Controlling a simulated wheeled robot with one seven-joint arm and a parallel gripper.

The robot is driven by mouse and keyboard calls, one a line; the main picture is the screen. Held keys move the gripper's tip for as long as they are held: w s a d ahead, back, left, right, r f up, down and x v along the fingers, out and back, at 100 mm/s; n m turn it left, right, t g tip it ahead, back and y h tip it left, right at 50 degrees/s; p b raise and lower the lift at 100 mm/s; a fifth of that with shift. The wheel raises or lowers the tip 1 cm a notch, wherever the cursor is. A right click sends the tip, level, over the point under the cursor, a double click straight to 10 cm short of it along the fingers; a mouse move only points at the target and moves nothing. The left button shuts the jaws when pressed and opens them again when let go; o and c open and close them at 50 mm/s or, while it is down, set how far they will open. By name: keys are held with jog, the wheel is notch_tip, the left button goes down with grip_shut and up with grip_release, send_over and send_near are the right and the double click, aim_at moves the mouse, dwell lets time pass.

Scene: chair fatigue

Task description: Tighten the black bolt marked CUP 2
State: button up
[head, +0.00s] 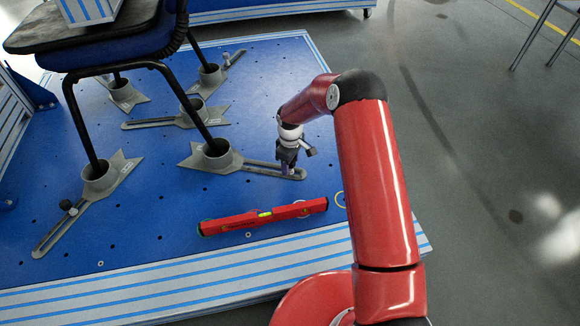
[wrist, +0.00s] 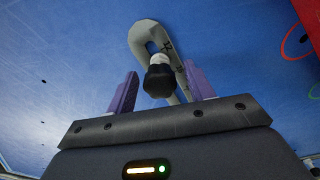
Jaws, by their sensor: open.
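In the wrist view a black bolt (wrist: 159,80) with a rounded head and a pale collar stands at the slotted arm (wrist: 143,34) of a grey clamp. My gripper (wrist: 160,70) is open, with its purple fingers on either side of the bolt head; contact cannot be told. Small dark marks on the clamp arm are unreadable. In the head view my gripper (head: 287,169) points down over the slotted arm of the front-right grey cup clamp (head: 213,156), which holds a chair leg. There the gripper hides the bolt.
A red spirit level (head: 263,216) lies in front on the blue platform (head: 150,245). The blue chair (head: 125,45) stands in several cup clamps. Another black knob (head: 67,205) is on the left clamp. Grey floor (head: 500,200) is free at the right.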

jog(key=shift+n, duration=0.4)
jog(key=n, duration=0.3)
jog(key=shift+n, duration=0.4)
jog(key=shift+c, duration=0.2)
jog(key=c, duration=0.9)
jog(key=m, duration=0.2)
jog(key=shift+f+m+b, duration=0.1)
jog(key=shift+m+b, duration=0.2)
jog(key=shift+m, duration=0.1)
jog(key=shift+c, duration=0.2)
jog(key=shift+m, duration=0.7)
jog(key=m, duration=0.4)
